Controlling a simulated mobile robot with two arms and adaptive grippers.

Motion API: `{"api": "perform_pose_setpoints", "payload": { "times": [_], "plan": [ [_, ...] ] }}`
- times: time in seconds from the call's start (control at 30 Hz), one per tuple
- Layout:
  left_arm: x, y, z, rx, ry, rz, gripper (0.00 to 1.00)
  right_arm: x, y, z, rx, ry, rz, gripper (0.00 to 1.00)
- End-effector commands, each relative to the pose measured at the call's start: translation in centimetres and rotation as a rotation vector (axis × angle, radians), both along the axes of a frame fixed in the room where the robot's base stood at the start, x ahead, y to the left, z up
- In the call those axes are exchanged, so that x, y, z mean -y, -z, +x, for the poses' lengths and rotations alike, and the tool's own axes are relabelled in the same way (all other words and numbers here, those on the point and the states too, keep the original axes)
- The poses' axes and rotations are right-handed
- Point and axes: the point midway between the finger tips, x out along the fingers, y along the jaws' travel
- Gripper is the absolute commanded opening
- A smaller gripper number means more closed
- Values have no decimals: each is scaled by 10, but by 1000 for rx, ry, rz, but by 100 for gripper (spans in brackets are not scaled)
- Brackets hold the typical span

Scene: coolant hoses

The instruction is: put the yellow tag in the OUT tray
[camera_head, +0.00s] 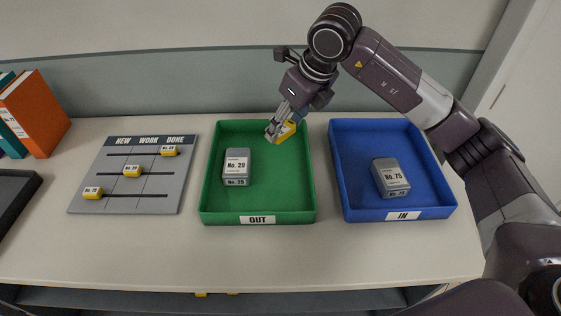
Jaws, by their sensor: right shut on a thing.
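The yellow tag (287,131) is between the fingers of my right gripper (278,127), which is shut on it. The fingers point down over the back right part of the green OUT tray (308,190). I cannot tell whether the tag touches the tray floor. A grey box labelled No. 29 (237,166) lies in the left half of the OUT tray, apart from the tag. My left gripper is not in view.
A blue IN tray (438,184) holds a grey No. 75 box (391,178). A grey board (128,203) with several yellow markers lies at left. Orange (36,112) and teal books stand at far left. The front of the counter (240,262) is clear.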

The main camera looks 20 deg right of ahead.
Motion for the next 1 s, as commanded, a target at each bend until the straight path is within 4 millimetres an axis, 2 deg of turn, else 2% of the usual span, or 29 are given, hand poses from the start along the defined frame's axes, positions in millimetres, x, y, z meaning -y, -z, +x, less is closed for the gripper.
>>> {"api": "perform_pose_setpoints", "payload": {
  "times": [0.1,0.3,0.53,0.8,1.0],
  "plan": [
    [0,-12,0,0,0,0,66,1,31,-1,-6,1,0,35],
    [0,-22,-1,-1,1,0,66,0,75,-1,-4,-1,0,35],
    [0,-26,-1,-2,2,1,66,0,97,0,-1,0,0,35],
    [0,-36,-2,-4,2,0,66,0,133,-1,-1,-1,0,35],
    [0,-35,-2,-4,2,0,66,0,135,0,2,-2,0,35]
  ]
}}
